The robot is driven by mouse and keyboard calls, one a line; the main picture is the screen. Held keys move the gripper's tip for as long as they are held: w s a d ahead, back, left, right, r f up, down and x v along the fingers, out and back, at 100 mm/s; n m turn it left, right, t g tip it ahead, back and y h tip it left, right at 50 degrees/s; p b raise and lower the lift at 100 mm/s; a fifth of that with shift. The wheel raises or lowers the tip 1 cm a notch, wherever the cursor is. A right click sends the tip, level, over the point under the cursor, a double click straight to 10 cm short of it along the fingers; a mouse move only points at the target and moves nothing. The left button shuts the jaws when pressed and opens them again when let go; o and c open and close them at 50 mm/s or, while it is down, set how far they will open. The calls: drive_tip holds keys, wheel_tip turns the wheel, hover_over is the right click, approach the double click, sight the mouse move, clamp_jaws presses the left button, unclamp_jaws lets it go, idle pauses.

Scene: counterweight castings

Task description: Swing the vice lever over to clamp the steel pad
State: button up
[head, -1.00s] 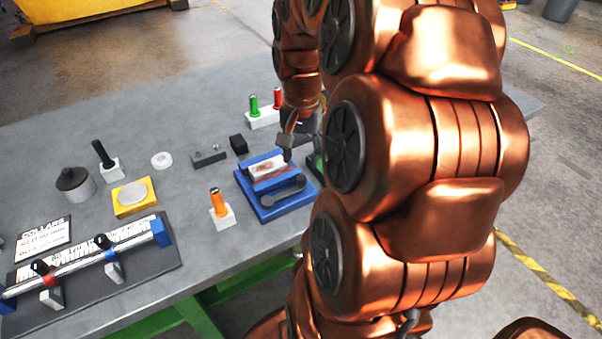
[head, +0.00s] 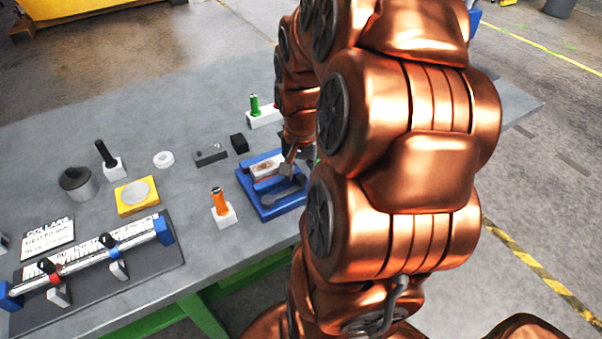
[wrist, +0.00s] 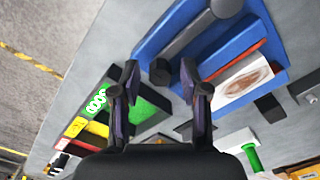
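The blue vice (head: 264,207) sits near the front edge of the grey table, and it also shows at upper right in the wrist view (wrist: 216,44). Its dark grey lever (wrist: 190,38) lies along the blue base. The steel pad (head: 266,166), pale with a brownish round patch, lies in the vice behind the lever; it shows in the wrist view too (wrist: 243,80). My gripper (wrist: 160,74) is open, its fingertips apart around the lever's knobbed end as pictured; contact is unclear. In the head view my arm hides part of the vice's right side.
An orange-handled tool (head: 221,207) stands left of the vice. A black block (head: 238,144) and a green-handled tool (head: 254,104) are behind it.

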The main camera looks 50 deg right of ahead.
clamp_jaws()
